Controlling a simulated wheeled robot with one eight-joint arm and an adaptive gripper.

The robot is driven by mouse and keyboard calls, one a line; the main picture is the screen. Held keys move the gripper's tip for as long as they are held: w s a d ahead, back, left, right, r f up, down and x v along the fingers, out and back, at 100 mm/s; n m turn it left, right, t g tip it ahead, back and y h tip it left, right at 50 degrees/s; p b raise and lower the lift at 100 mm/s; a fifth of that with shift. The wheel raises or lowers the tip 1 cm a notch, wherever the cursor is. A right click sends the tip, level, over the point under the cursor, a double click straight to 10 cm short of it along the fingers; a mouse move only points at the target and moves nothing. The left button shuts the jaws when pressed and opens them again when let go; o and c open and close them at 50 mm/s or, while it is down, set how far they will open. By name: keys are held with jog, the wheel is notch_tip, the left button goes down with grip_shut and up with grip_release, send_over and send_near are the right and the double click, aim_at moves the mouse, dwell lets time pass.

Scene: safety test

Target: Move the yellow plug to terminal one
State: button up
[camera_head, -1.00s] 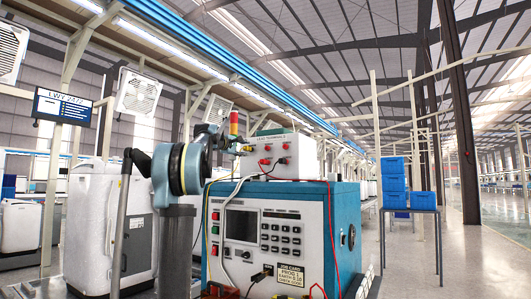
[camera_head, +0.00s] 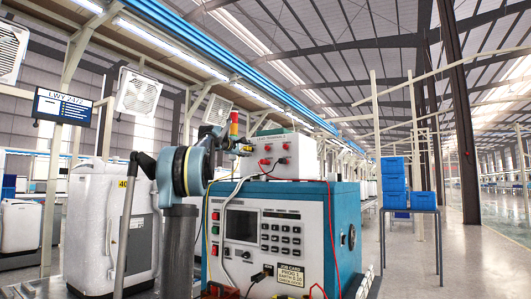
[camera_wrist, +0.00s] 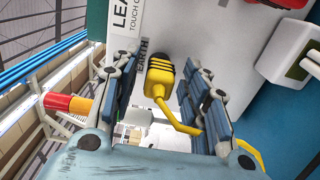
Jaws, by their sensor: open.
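The yellow plug (camera_wrist: 160,78) sits against the white panel in the wrist view, beside the printed word EARTH, with its yellow cable running down and right. My gripper (camera_wrist: 165,70) is open, with one finger on each side of the plug and a visible gap to each. In the head view my gripper (camera_head: 236,144) is at the left end of the white box (camera_head: 303,153), and the plug is too small to make out clearly. Red terminals (camera_head: 281,160) show on the box's front. I cannot tell which is terminal one.
The white box stands on a large teal test unit (camera_head: 345,215) with a screen and buttons. Red, black, white and yellow cables hang around it. In the wrist view, a red part (camera_wrist: 285,3) and a white block (camera_wrist: 290,55) lie right of my gripper.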

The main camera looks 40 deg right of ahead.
aim_at(245, 148)
dwell(0.6)
grip_shut()
jog(key=shift+a, duration=0.1)
jog(key=shift+v, duration=2.85)
